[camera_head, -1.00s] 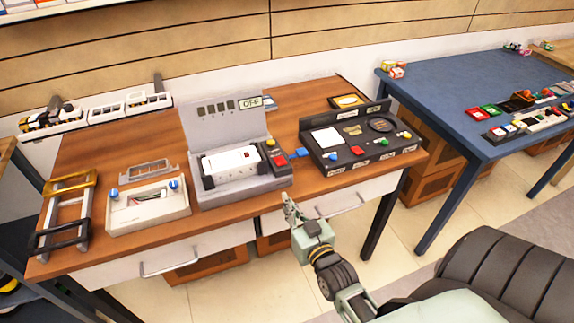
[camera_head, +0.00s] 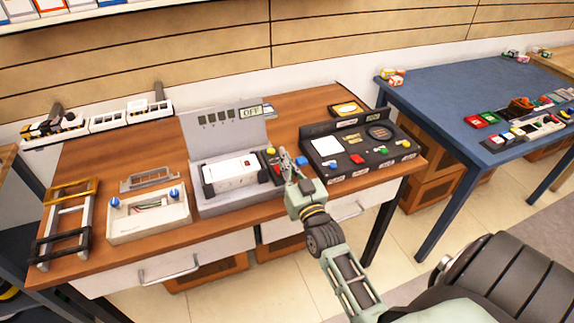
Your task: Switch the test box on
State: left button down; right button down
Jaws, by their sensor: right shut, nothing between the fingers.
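The grey test box (camera_head: 237,198) stands on the wooden table, with an upright back panel (camera_head: 213,130) whose small display reads OFF. My left gripper is not in view.
A black panel (camera_head: 347,170) with coloured buttons stands to the right of the box, and a blue block (camera_head: 302,162) lies between them. A white box with blue knobs (camera_head: 150,226) and a metal frame (camera_head: 45,245) are on the left. A blue table (camera_head: 440,85) stands further right.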

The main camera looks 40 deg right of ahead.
jog(key=shift+s+f, duration=0.25)
jog(key=shift+f, duration=0.65)
